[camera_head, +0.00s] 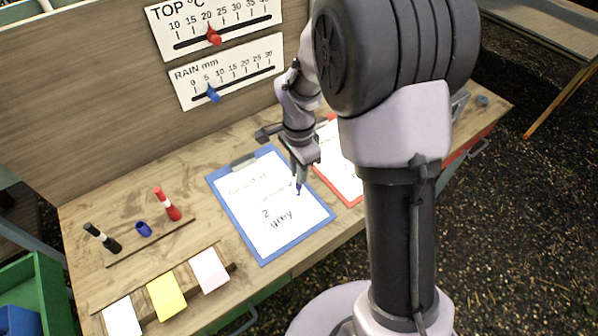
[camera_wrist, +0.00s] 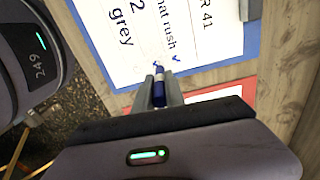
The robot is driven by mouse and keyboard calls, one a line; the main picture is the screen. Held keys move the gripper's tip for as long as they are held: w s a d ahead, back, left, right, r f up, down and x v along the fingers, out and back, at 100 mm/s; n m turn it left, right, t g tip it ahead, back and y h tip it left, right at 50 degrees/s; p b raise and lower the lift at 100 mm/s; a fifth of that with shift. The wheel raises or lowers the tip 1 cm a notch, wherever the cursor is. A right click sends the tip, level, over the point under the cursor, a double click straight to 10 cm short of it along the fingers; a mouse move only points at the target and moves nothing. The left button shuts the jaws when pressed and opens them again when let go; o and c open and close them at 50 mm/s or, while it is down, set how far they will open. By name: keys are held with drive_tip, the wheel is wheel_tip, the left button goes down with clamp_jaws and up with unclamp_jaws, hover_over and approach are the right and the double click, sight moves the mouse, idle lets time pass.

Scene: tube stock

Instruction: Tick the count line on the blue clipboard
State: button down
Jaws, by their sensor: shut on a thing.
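The blue clipboard (camera_head: 243,221) lies on the bench with a white sheet; the sheet also shows in the wrist view (camera_wrist: 190,20). The sheet reads "R 41", "mat rush", a large "2" and "grey". A blue tick (camera_wrist: 176,58) stands after "mat rush". My gripper (camera_head: 300,168) is shut on a blue marker (camera_wrist: 158,92), uncapped, tip down. The tip is over the right part of the sheet, beside the tick and towards the "2" line. I cannot tell whether it touches the paper.
A red clipboard (camera_head: 338,180) lies close to the right, partly behind my arm. Black (camera_head: 102,238) and red (camera_head: 167,204) markers and a blue cap (camera_head: 143,229) stand at a rail on the left. Coloured note pads (camera_head: 166,295) lie in front. Two slider scales (camera_head: 228,72) hang behind.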

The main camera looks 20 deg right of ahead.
idle(0.4)
drive_tip(key=shift+r+p, duration=1.05)
drive_tip(key=shift+r, duration=0.5)
